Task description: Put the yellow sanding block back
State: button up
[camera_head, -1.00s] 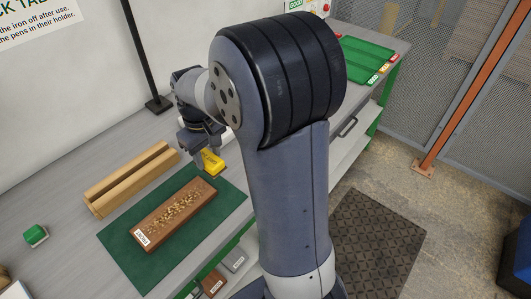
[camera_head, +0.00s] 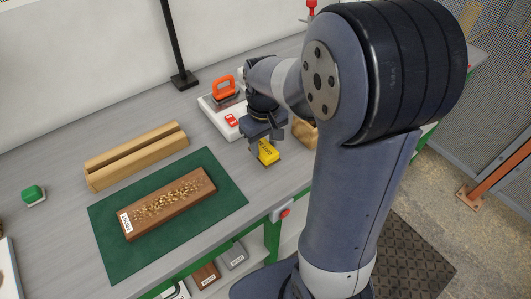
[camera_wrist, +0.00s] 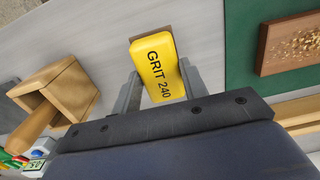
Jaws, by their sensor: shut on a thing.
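The yellow sanding block (camera_head: 267,152), marked GRIT 240 in the wrist view (camera_wrist: 157,65), is between the two fingers of my gripper (camera_head: 262,144). My gripper (camera_wrist: 160,88) is shut on its sides. The block is over the grey bench top, right of the green mat, near the bench's front edge. A brown patch shows at the block's far end in the wrist view. I cannot tell whether the block touches the bench. A brown board (camera_head: 168,203) with wood shavings on it lies on the green mat (camera_head: 110,262).
A slotted wooden block (camera_head: 137,155) lies behind the mat. A white base with an orange-handled tool (camera_head: 224,90) stands behind my gripper. A wooden box (camera_wrist: 75,90) with a handle in it stands beside my gripper. A green block (camera_head: 33,195) is far left.

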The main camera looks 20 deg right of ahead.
aim_at(264, 147)
jog(key=shift+f, duration=2.1)
jog(key=shift+f, duration=0.1)
jog(key=o, duration=0.9)
notch_tip(264, 147, up, 12)
jog(key=shift+r, duration=0.15)
